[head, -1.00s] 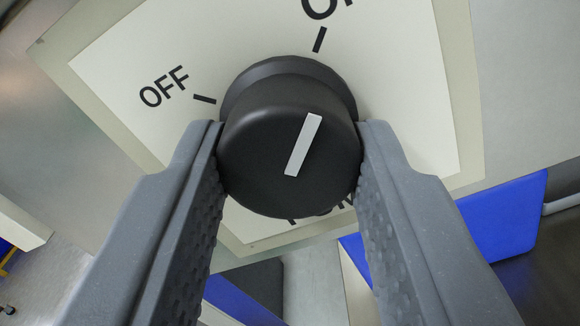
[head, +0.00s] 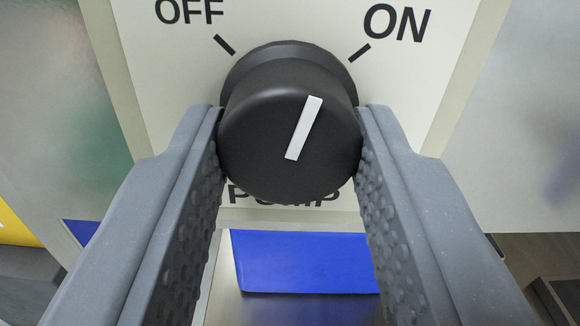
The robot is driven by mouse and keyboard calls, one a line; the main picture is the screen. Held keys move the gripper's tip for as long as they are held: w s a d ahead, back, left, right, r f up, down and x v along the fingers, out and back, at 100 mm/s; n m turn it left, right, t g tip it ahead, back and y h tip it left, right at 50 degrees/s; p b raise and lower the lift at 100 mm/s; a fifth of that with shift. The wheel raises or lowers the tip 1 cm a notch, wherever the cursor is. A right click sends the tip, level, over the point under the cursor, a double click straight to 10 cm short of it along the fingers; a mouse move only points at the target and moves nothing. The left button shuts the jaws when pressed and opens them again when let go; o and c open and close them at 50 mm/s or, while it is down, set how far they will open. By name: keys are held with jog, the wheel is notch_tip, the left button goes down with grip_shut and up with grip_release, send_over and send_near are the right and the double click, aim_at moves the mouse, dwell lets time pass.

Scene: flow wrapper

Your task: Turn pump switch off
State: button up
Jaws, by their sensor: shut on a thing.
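The pump switch is a round black knob (head: 270,150) with a white pointer bar (head: 304,128). It sits on a pale label plate (head: 150,90) with an OFF mark (head: 224,44) at upper left and an ON mark (head: 360,52) at upper right. The word PUMP below is partly hidden by the knob. The pointer tilts slightly right of straight up, between the two marks and nearer to ON. My gripper (head: 290,140) is shut on the knob, one textured finger against each side.
The plate is on a grey metal panel (head: 510,110). A blue surface (head: 300,262) lies below the panel. A yellow item (head: 14,226) shows at the left edge, and a dark brown area (head: 545,255) at lower right.

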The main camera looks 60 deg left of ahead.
jog(key=n, duration=0.3)
jog(key=shift+s+a+r, duration=0.1)
jog(key=shift+a+r, duration=0.05)
jog(key=shift+a, duration=0.1)
jog(key=n+b, duration=0.1)
jog(key=n, duration=0.2)
jog(key=shift+n, duration=0.3)
jog(key=n+b, duration=0.1)
jog(key=n, duration=0.1)
jog(key=n+b, duration=0.2)
jog(key=n, duration=0.1)
jog(key=shift+s+a+f+b, duration=0.1)
jog(key=shift+s+f+b, duration=0.1)
jog(key=shift+b, duration=0.1)
jog(key=shift+n, duration=0.3)
jog(key=o, duration=1)
jog(key=shift+w+d, duration=0.15)
jog(key=shift+d, duration=0.05)
jog(key=shift+d, duration=0.1)
jog(key=shift+d, duration=0.25)
jog(key=p+v, duration=0.2)
jog(key=v, duration=1.1)
